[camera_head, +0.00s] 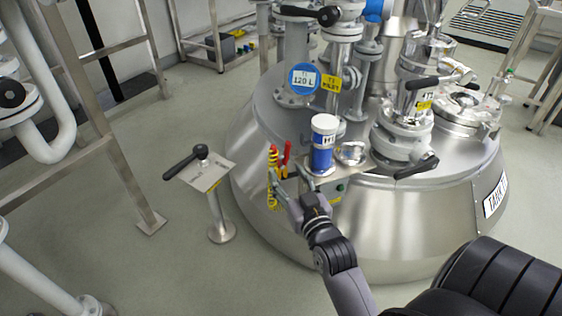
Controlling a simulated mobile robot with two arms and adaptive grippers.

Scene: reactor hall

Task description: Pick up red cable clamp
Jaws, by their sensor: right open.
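A red cable clamp (286,152) shows near the centre, at the left edge of a small metal shelf on the tank's near side. Its lower part is partly hidden close to my gripper. My right gripper (289,178) reaches up from the lower right, open, with its fingers spread just below the red clamp. I cannot tell whether a finger touches it. My left gripper is out of view.
A yellow coiled cable (272,162) hangs just left of the clamp. A blue canister with a white lid (323,145) stands right of it on the shelf. A pedestal with a black lever (200,165) stands left. The steel tank (420,215) fills the right.

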